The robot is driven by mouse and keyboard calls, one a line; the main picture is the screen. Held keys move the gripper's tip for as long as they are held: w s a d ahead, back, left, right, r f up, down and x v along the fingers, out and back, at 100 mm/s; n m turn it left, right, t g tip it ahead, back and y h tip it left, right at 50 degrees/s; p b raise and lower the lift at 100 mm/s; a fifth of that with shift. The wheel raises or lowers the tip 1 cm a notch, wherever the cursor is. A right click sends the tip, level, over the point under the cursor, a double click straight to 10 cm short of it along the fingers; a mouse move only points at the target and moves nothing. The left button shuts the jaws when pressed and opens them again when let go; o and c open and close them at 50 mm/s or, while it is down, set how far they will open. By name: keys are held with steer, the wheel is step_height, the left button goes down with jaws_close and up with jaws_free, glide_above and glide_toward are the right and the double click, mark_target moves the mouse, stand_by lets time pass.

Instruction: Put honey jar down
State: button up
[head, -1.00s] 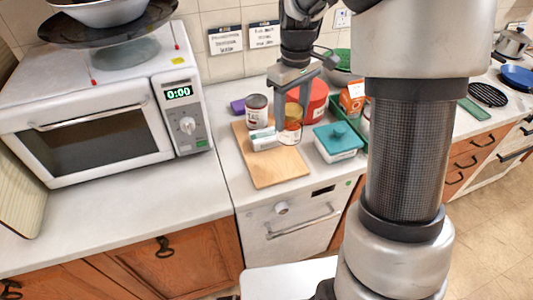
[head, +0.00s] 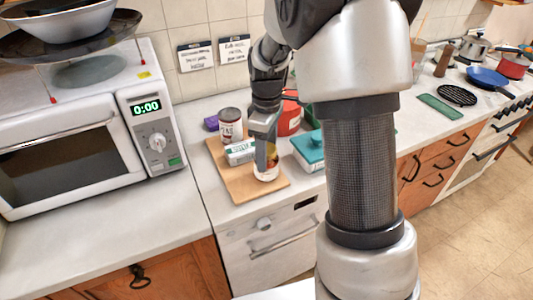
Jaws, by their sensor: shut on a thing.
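My gripper (head: 264,153) is shut on the honey jar (head: 267,173), a small glass jar with amber contents and a pale lower part. The fingers hide much of the jar. It looks upright over the front right part of the wooden board (head: 236,187); I cannot tell whether its base touches the board.
A labelled can (head: 231,124) and a white and green packet (head: 240,152) are on the board behind the jar. A teal-lidded box (head: 308,150) stands close to its right. A red container (head: 289,118) is behind. The board's front left is bare.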

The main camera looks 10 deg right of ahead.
steer(key=shift+f, duration=0.2)
steer(key=shift+f, duration=0.15)
steer(key=o, duration=1.5)
